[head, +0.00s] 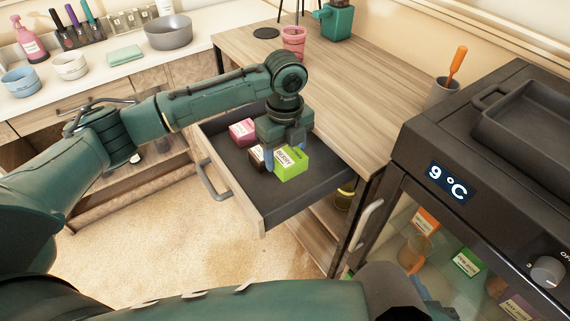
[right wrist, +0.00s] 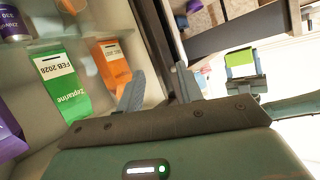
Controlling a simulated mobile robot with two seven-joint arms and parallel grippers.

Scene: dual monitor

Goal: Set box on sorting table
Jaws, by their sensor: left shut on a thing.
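A green box (head: 292,164) with a white label side is at the open drawer (head: 235,190) of a wooden table (head: 345,90). My left gripper (head: 284,152) points down and is shut on the green box; whether the box touches the drawer floor is unclear. A pink box (head: 242,131) and a dark brown box (head: 257,157), partly hidden, are beside it in the drawer. In the right wrist view the green box (right wrist: 240,66) shows at the upper right. My right gripper (right wrist: 160,90) is open and empty, its fingers apart, near a glass-fronted cooler.
The black cooler (head: 440,140) at right reads 9 °C and holds several cartons, including an orange one (right wrist: 113,65) and a green one (right wrist: 62,85). A pink cup (head: 293,42) stands on the wooden table, whose middle is clear. A white counter (head: 100,75) with bowls is at left.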

